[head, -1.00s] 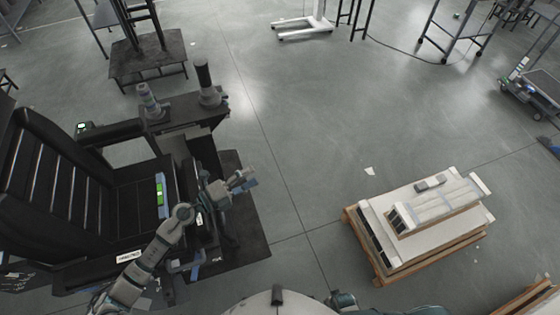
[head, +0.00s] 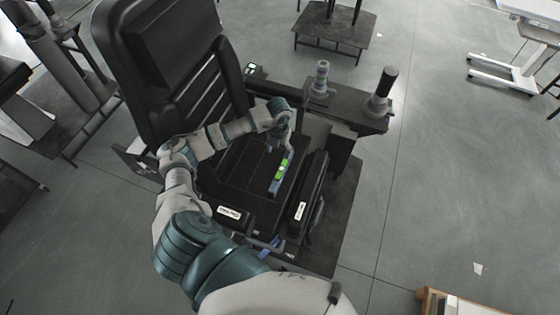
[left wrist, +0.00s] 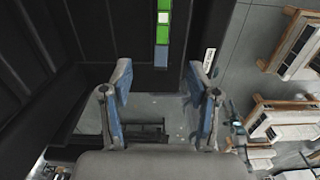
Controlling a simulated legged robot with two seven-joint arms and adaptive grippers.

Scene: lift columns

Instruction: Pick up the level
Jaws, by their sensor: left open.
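The level (head: 280,177) is a slim bar with bright green and blue-grey parts. It lies on the black seat of the chair (head: 233,170). My left gripper (head: 287,146) hangs over the seat, close to the far end of the level. In the left wrist view the level (left wrist: 163,35) runs up from between the fingers to the top edge. There my left gripper (left wrist: 158,72) is open with nothing between its blue-grey fingers, which point toward the level's near end. Whether the fingertips are level with the seat I cannot tell. My right gripper is not in view.
The seat lies between a tall black backrest (head: 165,65) and black armrests. A low table (head: 335,38) is farther back. Open floor lies to the right.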

